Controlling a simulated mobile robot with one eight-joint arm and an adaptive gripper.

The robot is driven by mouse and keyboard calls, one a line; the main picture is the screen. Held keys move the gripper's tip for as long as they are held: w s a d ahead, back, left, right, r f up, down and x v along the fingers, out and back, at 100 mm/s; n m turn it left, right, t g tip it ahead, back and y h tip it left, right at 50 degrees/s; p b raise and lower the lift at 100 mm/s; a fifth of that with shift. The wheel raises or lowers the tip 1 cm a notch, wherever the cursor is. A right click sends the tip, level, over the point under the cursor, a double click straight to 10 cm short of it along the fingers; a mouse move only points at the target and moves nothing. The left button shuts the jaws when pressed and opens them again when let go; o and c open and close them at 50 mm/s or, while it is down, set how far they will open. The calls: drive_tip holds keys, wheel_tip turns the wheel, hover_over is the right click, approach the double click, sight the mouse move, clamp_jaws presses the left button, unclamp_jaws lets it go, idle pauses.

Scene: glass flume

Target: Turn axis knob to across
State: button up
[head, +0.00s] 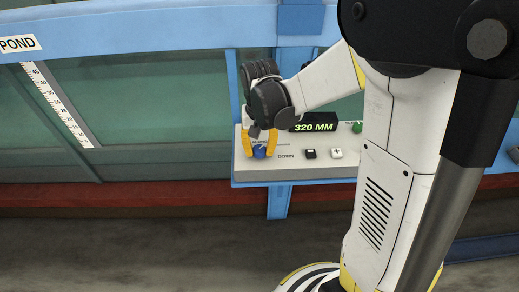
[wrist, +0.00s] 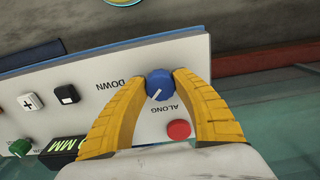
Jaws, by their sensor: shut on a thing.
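The axis knob is a round blue knob (wrist: 160,84) on a pale control panel, and it also shows in the head view (head: 260,152). Its white pointer line faces the lower left in the wrist view, between the ALONG label (wrist: 168,110) and the DOWN label (wrist: 108,84). I see no label reading across. My gripper (wrist: 160,80) has its two yellow fingers shut on the knob, one on each side. In the head view my gripper (head: 260,150) reaches down to the panel's left end.
The flume's glass wall (head: 150,100) stands behind, with a ruler (head: 60,103).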

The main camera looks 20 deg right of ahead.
sight(260, 150)
drive_tip(key=o, duration=1.2)
drive_tip(key=shift+r, duration=0.1)
wheel_tip(260, 150, up, 12)
drive_tip(key=shift+f, duration=0.1)
